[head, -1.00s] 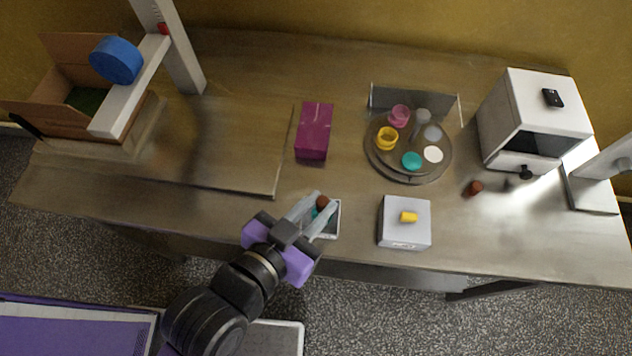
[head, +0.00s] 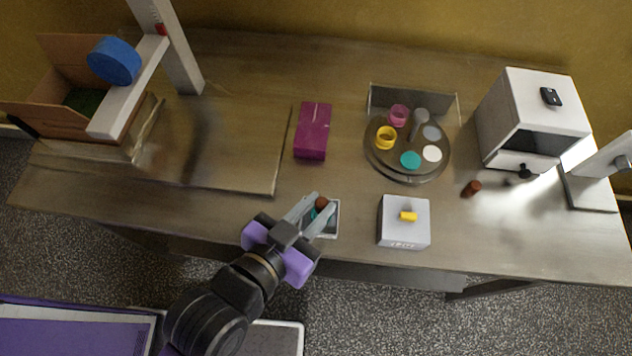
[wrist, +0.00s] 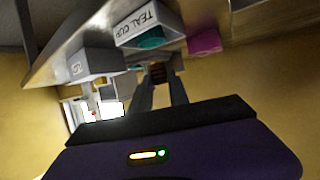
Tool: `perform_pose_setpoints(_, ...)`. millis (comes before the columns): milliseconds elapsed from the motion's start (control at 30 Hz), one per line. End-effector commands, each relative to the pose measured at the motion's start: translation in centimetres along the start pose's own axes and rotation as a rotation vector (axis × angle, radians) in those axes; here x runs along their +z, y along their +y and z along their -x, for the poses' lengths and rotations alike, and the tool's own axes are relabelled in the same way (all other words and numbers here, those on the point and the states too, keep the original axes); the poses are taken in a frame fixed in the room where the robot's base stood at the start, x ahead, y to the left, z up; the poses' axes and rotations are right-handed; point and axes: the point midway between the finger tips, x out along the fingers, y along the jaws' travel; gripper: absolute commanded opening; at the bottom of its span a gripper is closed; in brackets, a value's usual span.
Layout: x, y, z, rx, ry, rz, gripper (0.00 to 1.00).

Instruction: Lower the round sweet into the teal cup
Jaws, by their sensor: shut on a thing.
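The round sweet (head: 321,203) is a small brown ball between the fingertips of my gripper (head: 319,207), which is shut on it. The sweet also shows as a dark brown patch between the fingers in the wrist view (wrist: 158,73). The teal cup (wrist: 151,41) shows only partly, at a pale holder (wrist: 137,26) labelled TEAL CUP. In the head view the holder (head: 334,231) lies under my fingertips, with a little teal showing beside the sweet. The fingers hide most of the cup. I cannot tell whether sweet and cup touch.
A round turntable (head: 378,167) carries a pink cup (head: 398,115), a yellow cup (head: 386,138) and flat coloured spots. A grey box (head: 404,235) with a yellow knob stands right of the holder. A magenta box (head: 313,130) stands behind it. A brown piece (head: 471,188) lies near the white machine (head: 525,105).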

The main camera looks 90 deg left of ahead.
Motion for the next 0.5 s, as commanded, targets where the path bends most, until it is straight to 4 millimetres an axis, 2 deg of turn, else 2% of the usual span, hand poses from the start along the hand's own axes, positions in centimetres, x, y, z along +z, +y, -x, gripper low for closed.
perform_pose_setpoints(500,0.74,0.0,-0.3,0.0,-0.001,0.0,0.0)
